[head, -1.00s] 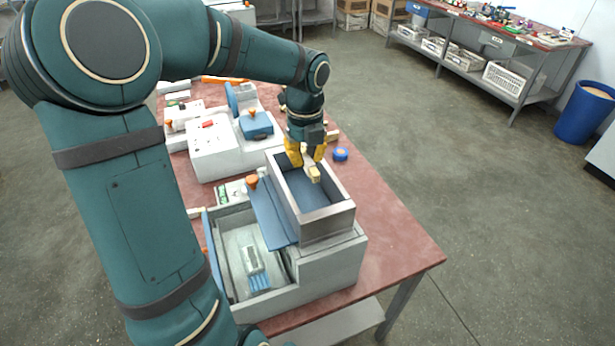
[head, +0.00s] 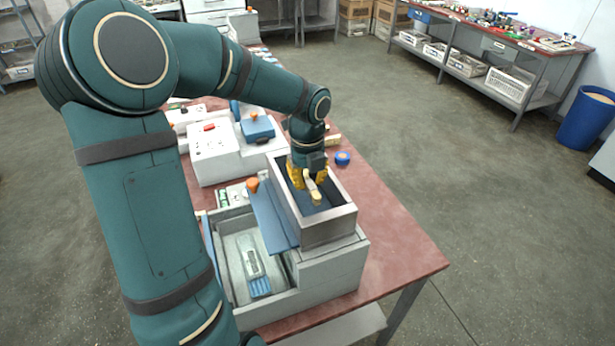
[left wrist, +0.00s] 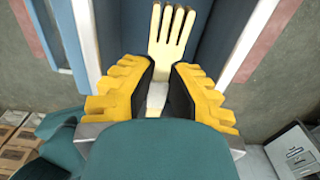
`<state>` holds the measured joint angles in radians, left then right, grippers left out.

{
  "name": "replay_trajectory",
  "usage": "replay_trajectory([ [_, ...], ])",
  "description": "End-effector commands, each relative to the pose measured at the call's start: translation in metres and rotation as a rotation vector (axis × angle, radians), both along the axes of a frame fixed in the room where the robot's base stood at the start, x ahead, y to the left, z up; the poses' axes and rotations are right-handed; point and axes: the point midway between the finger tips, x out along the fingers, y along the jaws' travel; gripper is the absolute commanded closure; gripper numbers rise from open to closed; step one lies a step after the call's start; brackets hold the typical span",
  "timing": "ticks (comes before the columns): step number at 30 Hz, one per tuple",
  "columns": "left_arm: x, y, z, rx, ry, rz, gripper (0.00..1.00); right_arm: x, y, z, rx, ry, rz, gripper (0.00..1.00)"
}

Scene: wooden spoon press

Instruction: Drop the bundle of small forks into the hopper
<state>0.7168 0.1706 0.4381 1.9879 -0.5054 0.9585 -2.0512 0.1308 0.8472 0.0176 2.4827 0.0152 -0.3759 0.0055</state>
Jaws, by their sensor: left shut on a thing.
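The hopper (head: 328,231) is an open grey-rimmed box with a dark blue inside, on top of the near machine. My left gripper (head: 310,181) has its yellow fingers shut on the bundle of small forks (head: 316,196), which looks pale wooden. Fingers and bundle are over the hopper's opening, apparently at or just below rim level. In the left wrist view, the bundle (left wrist: 172,40) points its tines away between the yellow fingers (left wrist: 158,88), with the hopper's dark blue inner wall (left wrist: 208,38) behind. The lower end is hidden between the fingers. My right gripper is not in view.
The near machine (head: 330,275) has an open tray compartment at its left and an orange knob (head: 252,184). A white machine (head: 213,155) stands behind it. A blue tape roll (head: 343,158) lies right of the hopper. The red tabletop (head: 405,250) is clear at the right.

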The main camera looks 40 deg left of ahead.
Motion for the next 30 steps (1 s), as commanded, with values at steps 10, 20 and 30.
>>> replay_trajectory([
  [10,0.000,0.000,-0.005,0.000,0.000,0.001,0.60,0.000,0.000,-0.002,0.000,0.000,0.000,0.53],
  [20,0.000,0.000,-0.004,0.000,0.000,0.001,0.60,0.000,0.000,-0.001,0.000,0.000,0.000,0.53],
  [30,0.001,0.000,0.048,0.002,-0.005,0.001,0.60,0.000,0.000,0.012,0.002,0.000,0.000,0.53],
])
